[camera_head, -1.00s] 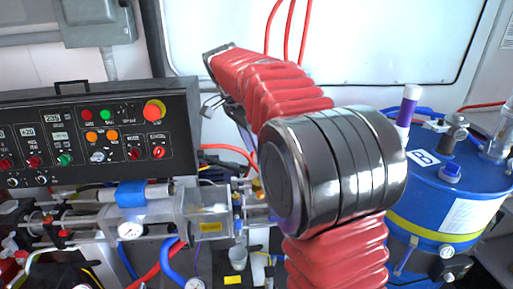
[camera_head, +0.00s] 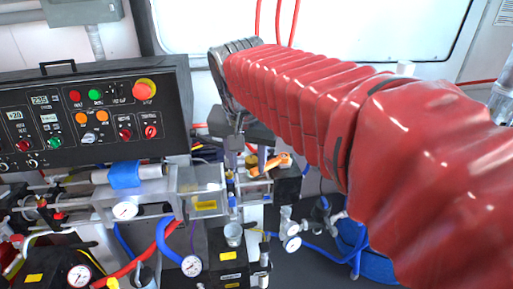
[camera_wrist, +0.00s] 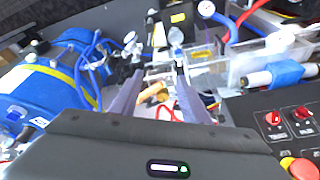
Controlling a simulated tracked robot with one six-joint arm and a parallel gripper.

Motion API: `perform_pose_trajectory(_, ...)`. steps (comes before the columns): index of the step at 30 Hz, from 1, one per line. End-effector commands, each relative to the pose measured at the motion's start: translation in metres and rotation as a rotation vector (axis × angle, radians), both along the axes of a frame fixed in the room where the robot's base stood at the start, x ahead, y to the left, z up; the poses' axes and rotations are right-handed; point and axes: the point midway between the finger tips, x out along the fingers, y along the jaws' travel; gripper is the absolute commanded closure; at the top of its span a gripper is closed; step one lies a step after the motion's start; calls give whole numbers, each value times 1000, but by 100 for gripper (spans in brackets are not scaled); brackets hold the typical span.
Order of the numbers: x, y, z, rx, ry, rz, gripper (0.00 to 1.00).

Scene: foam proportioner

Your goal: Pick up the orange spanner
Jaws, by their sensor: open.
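The orange spanner (camera_head: 271,165) lies among the pump fittings, right of the clear box, in the head view. Part of it is hidden by fittings and my gripper. In the wrist view an orange-yellow piece, apparently the spanner (camera_wrist: 153,93), shows between my two grey fingers. My gripper (camera_head: 247,150) reaches down from the upper middle of the head view, just above and left of the spanner. In the wrist view my gripper (camera_wrist: 158,82) is open, with its fingers on either side of the spanner and nothing held. Whether they touch it I cannot tell.
A black control panel (camera_head: 80,115) with buttons stands left of my gripper. A clear box (camera_head: 205,195) and pressure gauges (camera_head: 191,265) sit close below. A blue drum (camera_wrist: 45,95) stands at the left in the wrist view. Red cables hang behind.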

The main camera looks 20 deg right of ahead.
Motion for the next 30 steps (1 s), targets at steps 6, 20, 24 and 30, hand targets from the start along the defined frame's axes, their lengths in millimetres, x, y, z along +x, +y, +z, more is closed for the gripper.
perform_pose_trajectory(6,-35,12,-11,-12,-35,160,58)
perform_pose_trajectory(20,-101,34,-50,-67,-118,482,58)
perform_pose_trajectory(24,-117,40,-64,-90,-144,568,58)
perform_pose_trajectory(30,-129,44,-75,-109,-164,636,58)
